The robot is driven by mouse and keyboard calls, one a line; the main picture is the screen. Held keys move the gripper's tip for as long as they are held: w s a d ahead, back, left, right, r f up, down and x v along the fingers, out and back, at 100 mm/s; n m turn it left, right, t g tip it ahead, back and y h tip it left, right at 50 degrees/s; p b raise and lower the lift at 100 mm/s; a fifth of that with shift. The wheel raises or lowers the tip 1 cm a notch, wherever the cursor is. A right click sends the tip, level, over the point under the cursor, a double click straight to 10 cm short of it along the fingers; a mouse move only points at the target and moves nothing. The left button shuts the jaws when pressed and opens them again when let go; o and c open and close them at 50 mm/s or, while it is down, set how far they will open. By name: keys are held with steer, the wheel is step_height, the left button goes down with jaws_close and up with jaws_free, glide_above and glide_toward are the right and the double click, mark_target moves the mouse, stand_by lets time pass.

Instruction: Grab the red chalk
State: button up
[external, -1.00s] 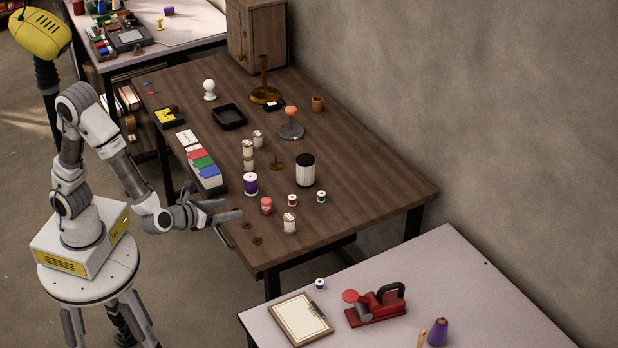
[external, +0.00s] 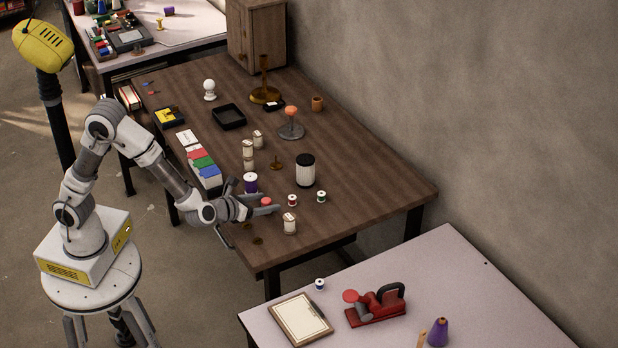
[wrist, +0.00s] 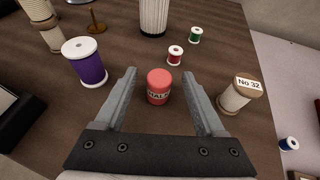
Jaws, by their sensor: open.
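The red chalk (wrist: 158,88) is a short red cylinder with partly readable lettering, standing upright on the brown table (external: 365,172). In the wrist view it is between the two fingers of my gripper (wrist: 160,82), near their tips, with a gap on both sides. My gripper is open and empty. In the external view the red top of the chalk (external: 266,201) shows beside my gripper (external: 262,203), and the fingers hide its lower part.
A purple spool (wrist: 84,62) stands left of the fingers. A spool labelled No 32 (wrist: 239,94) stands close to the right finger. A small red spool (wrist: 175,55), a green spool (wrist: 195,35) and a white ribbed container (wrist: 153,17) stand beyond the chalk.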

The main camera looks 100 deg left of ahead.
mark_target(270, 200)
steer(key=shift+b+x, duration=0.5)
steer(key=shift+x, duration=1.5)
steer(key=shift+r, duration=0.1)
jaws_close()
